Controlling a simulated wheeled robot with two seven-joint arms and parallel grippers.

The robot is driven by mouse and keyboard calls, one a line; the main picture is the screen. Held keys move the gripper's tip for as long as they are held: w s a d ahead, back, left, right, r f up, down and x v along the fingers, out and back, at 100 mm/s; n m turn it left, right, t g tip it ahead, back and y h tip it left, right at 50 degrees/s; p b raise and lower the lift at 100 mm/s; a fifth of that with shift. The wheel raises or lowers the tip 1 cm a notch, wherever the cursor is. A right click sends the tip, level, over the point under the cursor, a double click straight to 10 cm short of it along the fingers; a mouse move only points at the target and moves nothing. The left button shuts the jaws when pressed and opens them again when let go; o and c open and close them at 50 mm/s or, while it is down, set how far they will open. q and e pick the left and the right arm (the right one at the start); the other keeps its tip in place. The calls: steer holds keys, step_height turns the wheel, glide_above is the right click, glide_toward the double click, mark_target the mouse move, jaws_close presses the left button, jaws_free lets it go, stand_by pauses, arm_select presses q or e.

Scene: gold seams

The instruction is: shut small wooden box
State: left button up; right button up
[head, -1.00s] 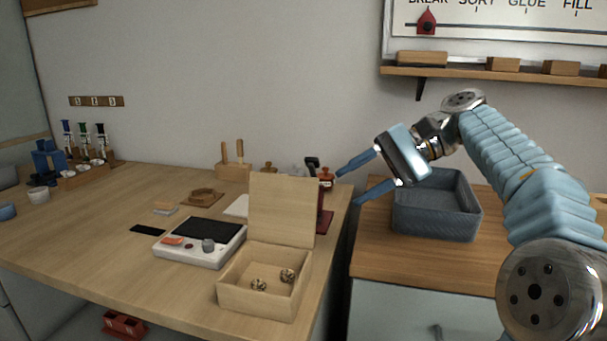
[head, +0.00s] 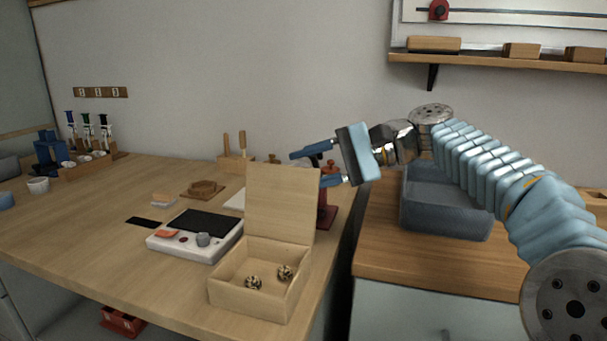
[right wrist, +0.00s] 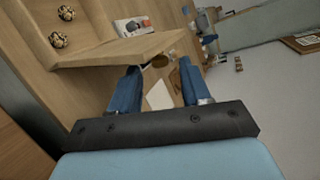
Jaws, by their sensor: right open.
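The small wooden box (head: 245,299) stands near the front right corner of the table in the head view, its lid (head: 282,205) raised upright at the back. Two dark-and-gold speckled balls lie inside it. In the right wrist view the lid (right wrist: 125,48) juts out edge-on just past the finger on the left. My right gripper (head: 308,168) is open and empty, with its blue fingers pointing left, above and behind the lid's top right corner. The fingers also show in the right wrist view (right wrist: 160,85). I cannot tell if they touch the lid. My left gripper is not in view.
A white device (head: 190,250) with a dark top stands left of the box. A red stand (head: 327,205) is behind the lid. A grey bin (head: 440,205) sits on the right cabinet under my right arm. The table's left front is clear.

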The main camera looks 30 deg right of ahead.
steer(key=shift+w+a+f, duration=0.2)
steer(key=shift+w+a, duration=0.15)
steer(key=shift+a, duration=0.25)
jaws_close()
